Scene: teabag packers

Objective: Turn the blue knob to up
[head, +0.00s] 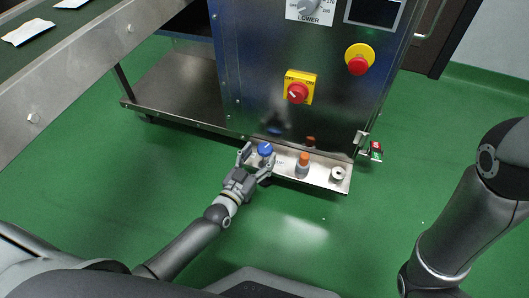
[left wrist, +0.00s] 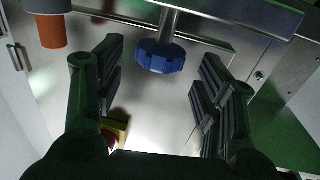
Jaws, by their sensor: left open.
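The blue knob (head: 265,149) sits at the left end of a narrow metal shelf low on the steel machine. My left gripper (head: 257,161) is open at the knob, with its fingers to either side of it in the head view. In the left wrist view the blue knob (left wrist: 161,57) shows between the open fingers (left wrist: 155,85), nearer their tips, and no finger is seen touching it. The knob's marking is not readable. My right arm shows at the right edge, but its gripper is out of view.
An orange-topped fitting (head: 303,161) and a pale round fitting (head: 338,173) stand right of the knob on the same shelf (head: 316,178). Above are a yellow-and-red switch (head: 298,92) and a red stop button (head: 358,61). The green floor (head: 300,235) in front is clear.

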